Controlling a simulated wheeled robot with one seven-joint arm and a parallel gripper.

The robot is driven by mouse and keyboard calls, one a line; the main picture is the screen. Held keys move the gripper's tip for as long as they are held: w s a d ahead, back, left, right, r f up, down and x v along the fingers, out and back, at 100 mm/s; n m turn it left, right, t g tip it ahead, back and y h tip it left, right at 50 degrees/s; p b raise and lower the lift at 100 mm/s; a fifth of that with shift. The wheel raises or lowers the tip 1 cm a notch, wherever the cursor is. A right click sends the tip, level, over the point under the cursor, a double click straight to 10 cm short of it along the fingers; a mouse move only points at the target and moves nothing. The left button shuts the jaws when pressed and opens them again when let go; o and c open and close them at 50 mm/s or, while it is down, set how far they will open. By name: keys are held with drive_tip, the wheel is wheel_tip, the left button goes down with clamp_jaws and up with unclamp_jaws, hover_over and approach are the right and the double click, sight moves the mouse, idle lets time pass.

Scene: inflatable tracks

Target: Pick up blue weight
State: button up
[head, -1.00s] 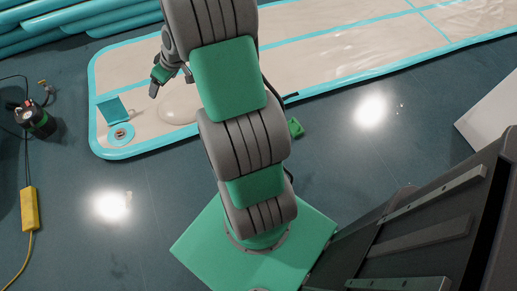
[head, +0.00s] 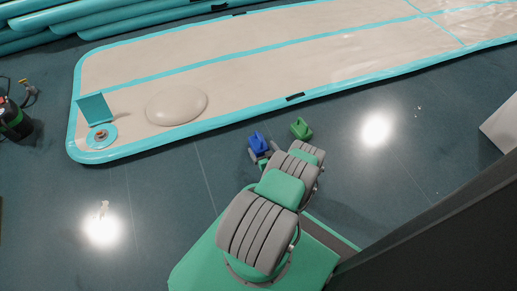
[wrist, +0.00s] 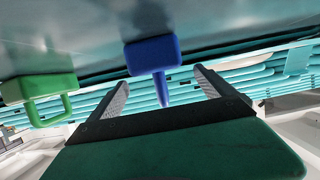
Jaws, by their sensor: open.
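The blue weight (head: 258,141) stands on the dark floor just in front of the mat in the head view. In the wrist view the blue weight (wrist: 152,54) has its block uppermost in the picture and its handle edge-on, pointing down between my fingers. My gripper (wrist: 160,77) is open, with one finger on each side of the handle and gaps showing on both sides. In the head view my gripper (head: 263,159) is low, close beside the blue weight, and partly hidden by my arm.
A green weight (head: 300,129) stands right of the blue one; in the wrist view the green weight (wrist: 42,95) is left of my gripper. The inflatable mat (head: 330,60) lies behind. Floor left of my arm is clear.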

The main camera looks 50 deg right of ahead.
sight(258, 142)
drive_tip(key=b+x, duration=0.1)
drive_tip(key=x, duration=0.1)
drive_tip(key=b+x, duration=0.2)
drive_tip(key=x, duration=0.1)
drive_tip(key=shift+w+d+f, duration=0.15)
drive_tip(key=shift+f, duration=0.25)
drive_tip(key=shift+w+d, duration=0.1)
drive_tip(key=shift+r, duration=0.1)
clamp_jaws()
drive_tip(key=shift+d+r, duration=0.1)
drive_tip(key=shift+r, duration=0.15)
